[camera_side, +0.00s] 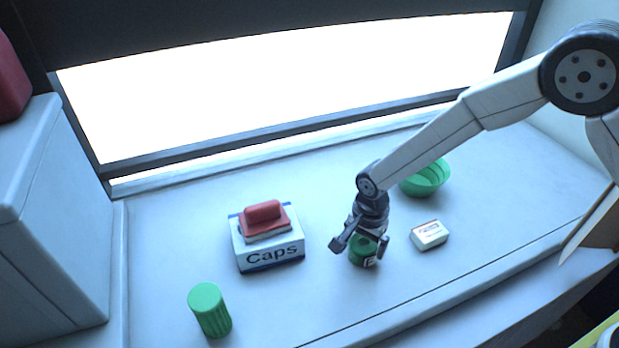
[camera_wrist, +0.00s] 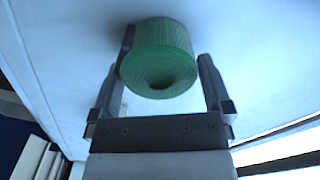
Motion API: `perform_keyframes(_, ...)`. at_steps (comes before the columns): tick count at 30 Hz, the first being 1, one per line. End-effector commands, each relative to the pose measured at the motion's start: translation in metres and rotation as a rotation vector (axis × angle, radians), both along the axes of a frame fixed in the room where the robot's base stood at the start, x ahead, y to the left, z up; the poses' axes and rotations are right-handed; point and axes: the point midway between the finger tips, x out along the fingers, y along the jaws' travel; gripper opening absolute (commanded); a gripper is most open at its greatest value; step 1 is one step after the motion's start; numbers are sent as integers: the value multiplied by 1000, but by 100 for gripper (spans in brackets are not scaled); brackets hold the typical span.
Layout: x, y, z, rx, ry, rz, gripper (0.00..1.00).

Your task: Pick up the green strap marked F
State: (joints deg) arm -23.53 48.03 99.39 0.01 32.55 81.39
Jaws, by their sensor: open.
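The green strap (camera_side: 359,255) is a rolled-up dark green coil on the white surface, with a white label marked F on its front side. In the wrist view the strap (camera_wrist: 158,62) is a round roll with a dark hollow in its end. My gripper (camera_side: 360,246) is open and low over the strap, one finger on each side. In the wrist view my gripper (camera_wrist: 165,58) has the roll between its fingertips. The left finger looks very near the roll; a gap shows on the right. The top of the strap is partly hidden by my gripper in the side view.
A small white and orange box (camera_side: 429,236) lies just right of the strap. A green bowl (camera_side: 426,182) stands behind. A Caps box (camera_side: 270,256) with a red-handled item (camera_side: 265,213) on top is at left. A green ribbed cylinder (camera_side: 210,311) stands front left. The front middle is clear.

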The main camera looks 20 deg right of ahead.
Motion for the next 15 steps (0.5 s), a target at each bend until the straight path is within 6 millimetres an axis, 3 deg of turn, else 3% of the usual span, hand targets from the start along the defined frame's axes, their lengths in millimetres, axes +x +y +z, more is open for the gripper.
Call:
perform_keyframes(8,0,0,0,0,0,0,100)
perform_keyframes(12,0,0,0,0,0,0,56)
perform_keyframes(15,0,0,0,0,0,0,28)
